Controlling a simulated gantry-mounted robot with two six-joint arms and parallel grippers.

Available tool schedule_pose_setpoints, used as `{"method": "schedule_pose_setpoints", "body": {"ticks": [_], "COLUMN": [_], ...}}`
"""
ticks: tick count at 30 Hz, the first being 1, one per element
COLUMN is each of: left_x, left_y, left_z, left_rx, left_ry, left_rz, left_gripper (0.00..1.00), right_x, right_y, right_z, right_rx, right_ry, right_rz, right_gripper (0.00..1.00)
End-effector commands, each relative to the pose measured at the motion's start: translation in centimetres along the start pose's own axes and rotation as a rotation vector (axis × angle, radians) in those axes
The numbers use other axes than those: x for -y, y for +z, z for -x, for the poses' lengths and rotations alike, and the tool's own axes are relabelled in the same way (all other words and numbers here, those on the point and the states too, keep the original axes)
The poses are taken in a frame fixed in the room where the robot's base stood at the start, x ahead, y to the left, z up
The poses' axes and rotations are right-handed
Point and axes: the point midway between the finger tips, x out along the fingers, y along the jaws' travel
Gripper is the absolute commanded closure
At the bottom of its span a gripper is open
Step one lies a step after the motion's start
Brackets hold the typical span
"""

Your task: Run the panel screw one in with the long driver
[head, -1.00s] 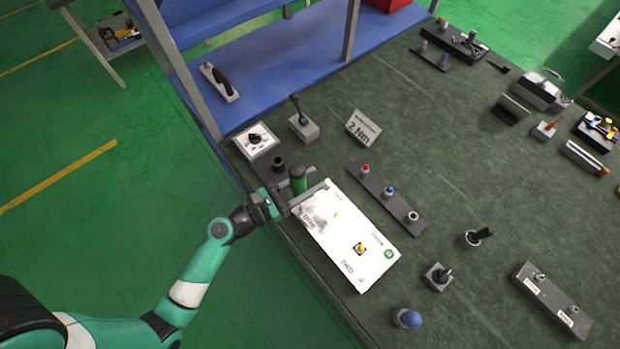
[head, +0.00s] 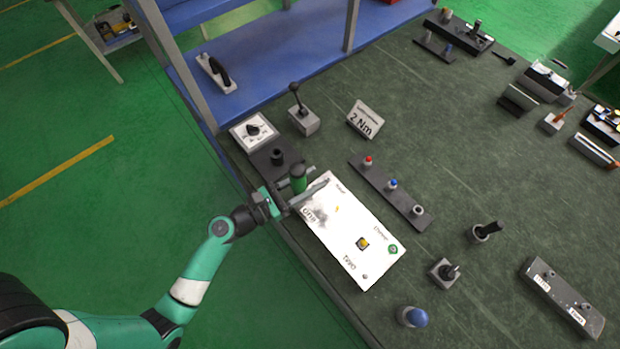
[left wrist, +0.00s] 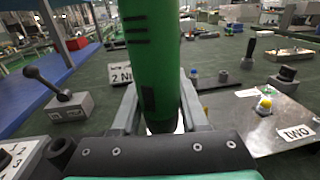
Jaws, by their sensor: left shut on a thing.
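My left gripper (head: 306,190) is shut on the long driver (head: 298,179), a green upright cylinder. The driver stands over the far-left corner of the white panel (head: 345,250). In the left wrist view the green driver (left wrist: 153,60) rises between the fingers, and its lower end is hidden by the gripper. The panel screw and the driver's tip cannot be made out. My right gripper is not in view.
A 2 Nm sign (head: 365,120) stands behind the panel. A dark strip (head: 400,200) with red, blue and white-topped pieces lies to its right. A dial box (head: 252,131) and a lever block (head: 304,120) are at the left edge. The table's middle is mostly clear.

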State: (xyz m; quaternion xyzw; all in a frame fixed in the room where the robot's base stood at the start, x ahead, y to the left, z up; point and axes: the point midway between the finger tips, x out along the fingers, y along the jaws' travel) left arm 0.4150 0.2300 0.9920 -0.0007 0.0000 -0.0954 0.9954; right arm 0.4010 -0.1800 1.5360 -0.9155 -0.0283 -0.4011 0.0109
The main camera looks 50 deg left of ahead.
Motion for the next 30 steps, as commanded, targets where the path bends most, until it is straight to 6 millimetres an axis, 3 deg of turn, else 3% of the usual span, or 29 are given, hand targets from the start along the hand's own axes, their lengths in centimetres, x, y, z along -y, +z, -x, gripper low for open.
{"method": "schedule_pose_setpoints", "body": {"ticks": [30], "left_x": [-0.04], "left_y": [-0.73], "left_z": [-0.02], "left_rx": [0.002], "left_ry": [0.0], "left_rz": [-0.001], "left_gripper": [1.0], "right_x": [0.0], "right_y": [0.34], "right_z": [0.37], "right_rx": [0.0], "right_ry": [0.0], "right_rz": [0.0], "right_gripper": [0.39]}}
